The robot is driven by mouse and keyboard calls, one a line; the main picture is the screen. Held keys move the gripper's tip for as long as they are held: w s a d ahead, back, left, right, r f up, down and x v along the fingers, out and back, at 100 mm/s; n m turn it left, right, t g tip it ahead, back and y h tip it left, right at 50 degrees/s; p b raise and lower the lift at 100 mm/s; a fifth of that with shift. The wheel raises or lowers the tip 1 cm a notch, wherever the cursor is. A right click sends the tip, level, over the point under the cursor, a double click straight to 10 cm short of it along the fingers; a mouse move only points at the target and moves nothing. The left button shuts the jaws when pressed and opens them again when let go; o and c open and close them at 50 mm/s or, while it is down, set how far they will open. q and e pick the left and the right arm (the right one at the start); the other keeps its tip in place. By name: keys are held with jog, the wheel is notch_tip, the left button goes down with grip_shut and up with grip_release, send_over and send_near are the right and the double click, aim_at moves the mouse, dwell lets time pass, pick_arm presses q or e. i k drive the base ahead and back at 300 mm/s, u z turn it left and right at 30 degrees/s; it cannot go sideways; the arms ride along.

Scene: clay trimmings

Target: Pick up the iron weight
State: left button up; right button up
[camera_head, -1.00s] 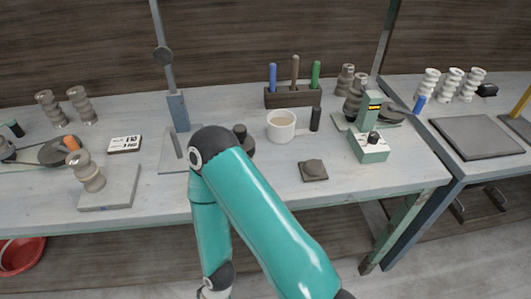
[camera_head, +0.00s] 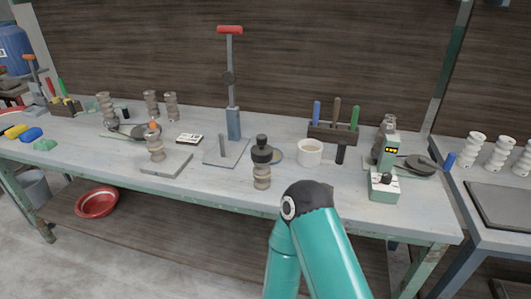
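A black, knob-topped piece (camera_head: 261,154) that looks like the iron weight sits on top of a beige ribbed spool (camera_head: 262,178) near the front middle of the bench. Nothing is touching it that I can see. One of my teal arms rises from the bottom, right of centre, with its dark elbow joint just to the right of the spool. Its gripper is out of the picture. My other gripper is not in view either.
The bench (camera_head: 218,187) also holds a white mug (camera_head: 309,153), a tool rack (camera_head: 333,132), a green device (camera_head: 384,186), a red-handled press (camera_head: 233,123) and a spool on a slab (camera_head: 166,165). A red bowl (camera_head: 96,203) lies below.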

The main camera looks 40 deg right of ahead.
aim_at(261, 153)
jog(key=z, duration=0.2)
jog(key=i, duration=0.85)
jog(key=z, duration=0.5)
